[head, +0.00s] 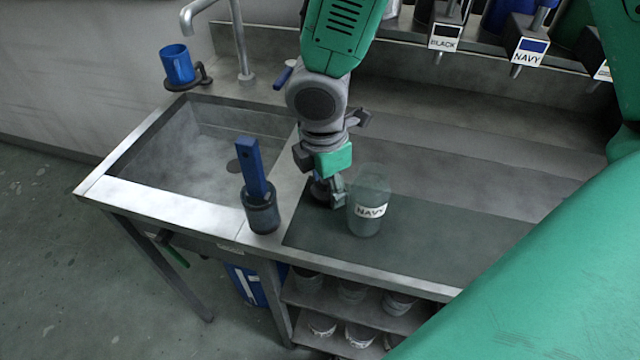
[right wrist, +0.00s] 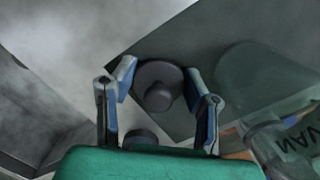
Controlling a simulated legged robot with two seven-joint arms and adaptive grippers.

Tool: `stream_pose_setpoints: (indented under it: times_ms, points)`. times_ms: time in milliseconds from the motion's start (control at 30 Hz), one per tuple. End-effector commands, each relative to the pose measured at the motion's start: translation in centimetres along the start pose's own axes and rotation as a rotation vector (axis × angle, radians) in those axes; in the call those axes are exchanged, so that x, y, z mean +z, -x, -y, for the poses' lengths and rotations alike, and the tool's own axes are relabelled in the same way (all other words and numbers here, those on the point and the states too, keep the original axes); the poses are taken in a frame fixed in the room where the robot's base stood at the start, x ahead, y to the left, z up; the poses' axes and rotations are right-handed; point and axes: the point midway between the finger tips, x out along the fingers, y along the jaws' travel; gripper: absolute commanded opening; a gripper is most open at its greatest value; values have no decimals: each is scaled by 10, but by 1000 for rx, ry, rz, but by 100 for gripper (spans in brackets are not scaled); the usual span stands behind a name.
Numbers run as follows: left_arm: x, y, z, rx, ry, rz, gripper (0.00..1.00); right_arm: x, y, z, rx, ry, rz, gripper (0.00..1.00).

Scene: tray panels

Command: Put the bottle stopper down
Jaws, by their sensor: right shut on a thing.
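My right gripper (head: 330,190) is low over the dark mat, just left of the clear bottle (head: 370,190) labelled NAVY. In the right wrist view, the gripper (right wrist: 162,80) has its two blue-padded fingers on either side of a dark round stopper (right wrist: 158,72) with a small knob, and is shut on it. In the head view the stopper is mostly hidden by the fingers. I cannot tell whether it touches the mat. The bottle stands upright and also shows in the right wrist view (right wrist: 250,75). My left gripper is not in view.
A dark cup (head: 262,216) holding a blue-handled tool stands left of the mat (head: 430,240), on the sink's edge. The steel sink (head: 190,150) is at left, with a blue mug (head: 178,66) behind it. Labelled dispensers (head: 528,50) line the back. The mat right of the bottle is clear.

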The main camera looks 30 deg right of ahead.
Motion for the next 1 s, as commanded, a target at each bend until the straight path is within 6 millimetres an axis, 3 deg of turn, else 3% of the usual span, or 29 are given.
stream_pose_setpoints:
  times_ms: [200, 233, 267, 667, 767, 1000]
  points:
    - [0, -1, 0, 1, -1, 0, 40, -6, -2, 1, 0, 2, 9, 26]
    - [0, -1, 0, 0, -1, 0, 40, -6, -2, 1, -1, 1, 10, 51]
    - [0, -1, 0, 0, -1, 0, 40, -7, -2, 1, -1, 2, 11, 62]
    - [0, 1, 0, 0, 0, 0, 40, -3, 3, 0, 2, 1, 5, 62]
    - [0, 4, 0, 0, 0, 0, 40, -2, 15, -1, 3, 0, 1, 62]
    - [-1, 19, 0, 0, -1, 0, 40, -5, 70, -1, 6, 0, 5, 62]
